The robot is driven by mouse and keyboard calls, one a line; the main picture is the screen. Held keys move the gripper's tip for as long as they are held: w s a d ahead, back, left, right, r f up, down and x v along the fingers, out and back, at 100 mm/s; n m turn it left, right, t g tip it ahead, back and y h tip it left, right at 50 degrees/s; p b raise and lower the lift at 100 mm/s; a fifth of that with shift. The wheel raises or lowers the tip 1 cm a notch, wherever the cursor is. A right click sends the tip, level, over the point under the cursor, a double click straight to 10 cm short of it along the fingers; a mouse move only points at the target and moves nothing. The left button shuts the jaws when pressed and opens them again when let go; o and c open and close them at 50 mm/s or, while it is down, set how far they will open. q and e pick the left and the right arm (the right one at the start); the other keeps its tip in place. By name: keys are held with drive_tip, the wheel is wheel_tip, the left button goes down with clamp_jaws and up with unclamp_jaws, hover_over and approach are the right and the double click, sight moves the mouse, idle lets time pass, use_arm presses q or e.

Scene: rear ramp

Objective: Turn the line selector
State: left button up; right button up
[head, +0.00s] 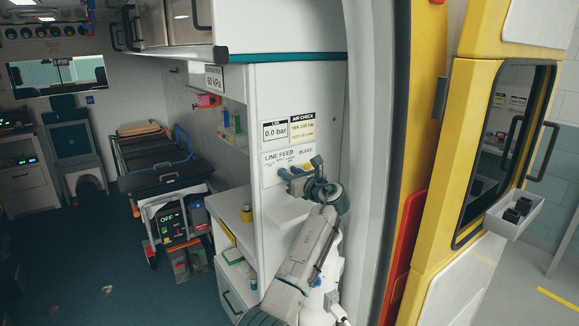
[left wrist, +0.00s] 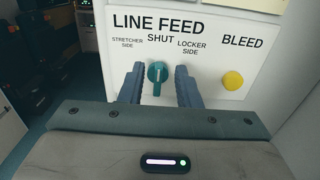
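The line selector (left wrist: 157,73) is a teal round knob with an upright bar handle, under the word SHUT on the white LINE FEED panel (left wrist: 212,75). In the head view my left gripper (head: 288,174) is at the panel and largely hides the selector. My right gripper is not in view.
A yellow BLEED button (left wrist: 233,81) is right of the selector. A LINE gauge card (head: 275,131) reads 0.0 bar, beside an AIR CHECK card (head: 302,128). A white shelf (head: 290,213) is below the panel. The yellow door (head: 470,120) stands at right.

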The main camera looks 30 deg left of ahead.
use_arm(q)
drive_tip(key=shift+a, duration=0.4)
drive_tip(key=shift+c, duration=0.4)
drive_tip(key=shift+w, duration=0.1)
clamp_jaws()
